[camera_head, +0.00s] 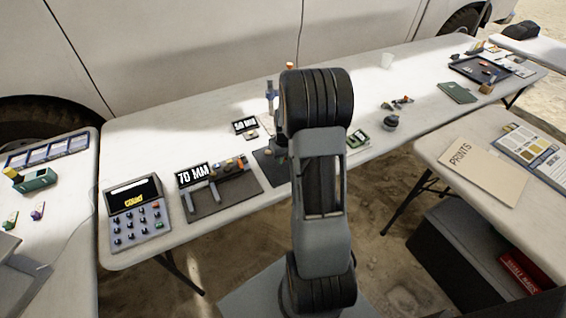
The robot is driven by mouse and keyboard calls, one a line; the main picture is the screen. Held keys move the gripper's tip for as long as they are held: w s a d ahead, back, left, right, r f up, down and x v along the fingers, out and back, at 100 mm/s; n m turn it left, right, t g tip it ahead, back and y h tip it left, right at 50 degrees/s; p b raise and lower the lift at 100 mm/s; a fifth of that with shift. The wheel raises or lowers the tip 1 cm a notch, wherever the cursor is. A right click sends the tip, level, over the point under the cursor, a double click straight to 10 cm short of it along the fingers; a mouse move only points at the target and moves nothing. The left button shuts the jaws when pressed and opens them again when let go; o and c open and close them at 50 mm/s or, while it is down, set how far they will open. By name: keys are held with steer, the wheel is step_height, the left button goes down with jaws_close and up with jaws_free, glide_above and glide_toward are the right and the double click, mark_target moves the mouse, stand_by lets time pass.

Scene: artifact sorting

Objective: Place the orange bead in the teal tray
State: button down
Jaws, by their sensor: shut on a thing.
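My arm rises through the middle of the head view and covers part of the long white table (400,100). My gripper is hidden behind it, so its fingers and anything between them do not show. I cannot make out the orange bead for certain. A small orange piece (240,164) is on the measuring device on a dark mat, left of my arm. No tray is clearly teal. A flat dark green item (458,92) lies at the right of the long table, in front of a dark tray (461,69) holding small coloured pieces.
A keypad device (140,222) and a "70 MM" display (194,174) stand at the near left. A dark grey round container (391,123) stands right of my arm. A "PRINTS" folder (484,168) lies on the right table.

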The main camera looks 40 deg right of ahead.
mark_target(283, 168)
steer(key=shift+w+f, duration=0.1)
steer(key=shift+f, duration=1.55)
steer(key=shift+f, duration=0.1)
steer(key=shift+f+b, duration=0.15)
steer(key=shift+b, duration=0.15)
steer(key=c, duration=1)
jaws_free()
